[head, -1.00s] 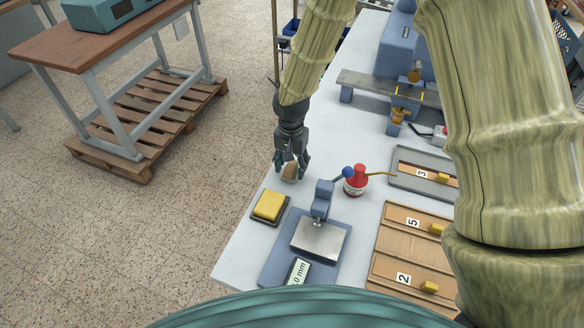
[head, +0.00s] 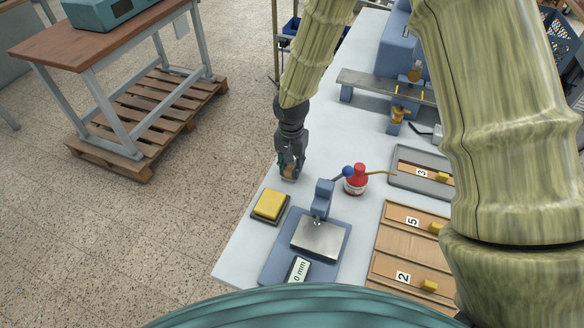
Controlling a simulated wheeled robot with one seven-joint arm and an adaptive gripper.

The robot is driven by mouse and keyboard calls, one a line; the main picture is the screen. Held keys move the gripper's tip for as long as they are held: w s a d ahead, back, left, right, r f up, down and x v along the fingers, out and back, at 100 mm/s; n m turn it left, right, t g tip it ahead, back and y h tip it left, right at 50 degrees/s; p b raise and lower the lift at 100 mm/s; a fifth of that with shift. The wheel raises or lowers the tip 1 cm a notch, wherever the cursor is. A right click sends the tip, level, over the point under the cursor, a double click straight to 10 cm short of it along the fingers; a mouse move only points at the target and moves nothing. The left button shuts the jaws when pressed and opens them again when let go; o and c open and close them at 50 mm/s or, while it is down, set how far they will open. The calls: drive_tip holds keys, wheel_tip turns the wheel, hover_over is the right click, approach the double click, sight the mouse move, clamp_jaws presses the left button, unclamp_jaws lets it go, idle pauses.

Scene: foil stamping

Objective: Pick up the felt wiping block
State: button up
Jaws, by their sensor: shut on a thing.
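My gripper (head: 290,176) is low over the left edge of the white bench in the head view, pointing down. Its fingers are shut on a small tan-brown block, the felt wiping block (head: 288,170). The fingers cover much of the block. I cannot tell whether its underside still touches the bench.
A yellow pad (head: 269,204) on a dark tray sits just in front of my gripper. Numbered wooden trays (head: 404,244) lie further right. Bare bench (head: 325,140) lies behind.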

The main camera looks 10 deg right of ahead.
sight(291, 165)
drive_tip(key=shift+r, duration=0.15)
drive_tip(key=shift+r+b, duration=1.75)
drive_tip(key=shift+r, duration=3.15)
drive_tip(key=shift+o, duration=1.1)
drive_tip(key=shift+c, duration=0.5)
drive_tip(key=shift+w, duration=0.1)
